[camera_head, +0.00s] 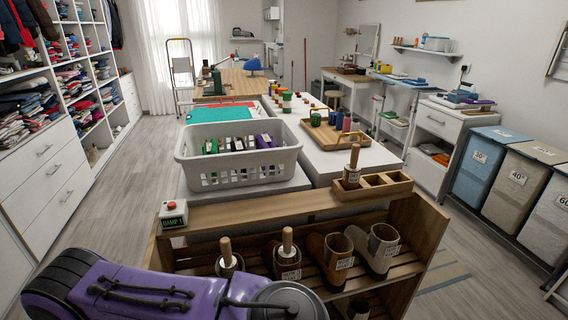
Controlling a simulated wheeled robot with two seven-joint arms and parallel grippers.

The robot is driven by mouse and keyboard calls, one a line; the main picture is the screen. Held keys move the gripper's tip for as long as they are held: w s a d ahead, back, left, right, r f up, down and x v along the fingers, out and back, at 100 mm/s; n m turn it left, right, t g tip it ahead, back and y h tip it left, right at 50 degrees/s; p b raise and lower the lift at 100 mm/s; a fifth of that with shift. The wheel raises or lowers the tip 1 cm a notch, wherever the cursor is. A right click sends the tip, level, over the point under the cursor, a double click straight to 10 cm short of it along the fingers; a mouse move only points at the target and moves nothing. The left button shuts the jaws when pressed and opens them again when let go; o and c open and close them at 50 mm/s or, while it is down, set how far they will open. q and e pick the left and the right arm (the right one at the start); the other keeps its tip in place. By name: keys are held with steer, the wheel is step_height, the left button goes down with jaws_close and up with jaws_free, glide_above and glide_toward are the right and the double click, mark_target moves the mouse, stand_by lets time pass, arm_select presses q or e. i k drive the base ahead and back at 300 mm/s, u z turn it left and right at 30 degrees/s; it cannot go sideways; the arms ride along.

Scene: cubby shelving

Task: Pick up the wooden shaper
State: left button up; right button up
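A wooden shaper with an upright handle (354,156) stands in the left compartment of a small wooden tray (401,187) on top of the shelf unit. The lower part of this shaper carries a pale label. Two similar wooden handles, one at the left (226,251) and one in the middle (287,240), rise from dark brown boots in the shelf below. Their lower parts are hidden inside the boots. A purple and dark part of my own arm fills the lower left. Neither of my grippers shows.
The shelf top between box and tray is clear.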

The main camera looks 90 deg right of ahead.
mark_target(351, 172)
steer(key=z, duration=2.15)
